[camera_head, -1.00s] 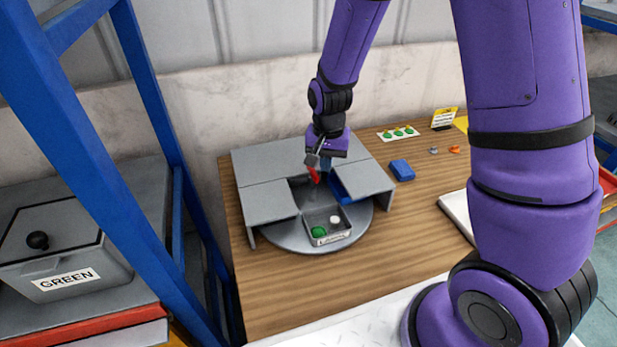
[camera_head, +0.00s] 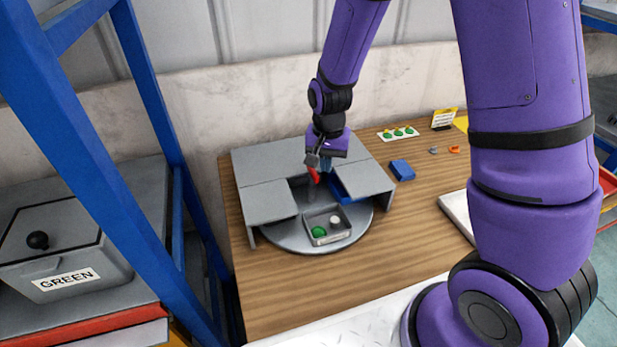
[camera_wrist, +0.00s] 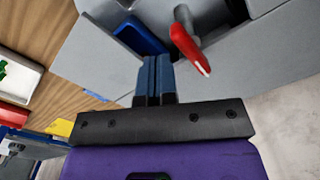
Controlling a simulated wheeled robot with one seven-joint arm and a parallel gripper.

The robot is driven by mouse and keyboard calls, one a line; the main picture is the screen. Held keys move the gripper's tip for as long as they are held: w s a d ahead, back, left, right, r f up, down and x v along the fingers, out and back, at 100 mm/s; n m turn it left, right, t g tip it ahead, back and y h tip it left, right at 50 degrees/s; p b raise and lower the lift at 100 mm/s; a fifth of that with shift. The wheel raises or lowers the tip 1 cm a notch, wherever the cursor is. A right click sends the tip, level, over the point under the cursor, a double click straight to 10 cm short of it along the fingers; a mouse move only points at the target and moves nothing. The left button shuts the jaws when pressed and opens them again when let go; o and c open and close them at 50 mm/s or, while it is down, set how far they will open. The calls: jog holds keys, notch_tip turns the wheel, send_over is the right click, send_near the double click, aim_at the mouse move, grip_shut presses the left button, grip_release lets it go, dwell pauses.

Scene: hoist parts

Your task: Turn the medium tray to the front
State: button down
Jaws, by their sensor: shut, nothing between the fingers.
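A round grey turntable (camera_head: 285,238) sits under a grey cover (camera_head: 262,165) with an opening at the front. A grey tray (camera_head: 308,222) stands on it in the opening, holding a green piece (camera_head: 319,231) and a white piece (camera_head: 335,220). A blue tray (camera_head: 340,190) is partly under the cover's right side. I cannot tell which tray is the medium one. A red handle (camera_head: 313,175) stands at the middle; it also shows in the wrist view (camera_wrist: 186,42). My gripper (camera_wrist: 155,62) is shut and empty beside the handle, with a visible gap in the wrist view.
A blue block (camera_head: 402,170), a small grey part (camera_head: 433,150) and an orange part (camera_head: 454,149) lie right of the cover. A white card with green pieces (camera_head: 398,133) and a yellow sign (camera_head: 444,118) are behind. A blue rack post (camera_head: 150,90) stands left.

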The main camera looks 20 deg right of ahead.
aim_at(312, 186)
dwell(0.3)
notch_tip(312, 186, down, 2)
jog(key=shift+f, duration=0.2)
dwell(0.5)
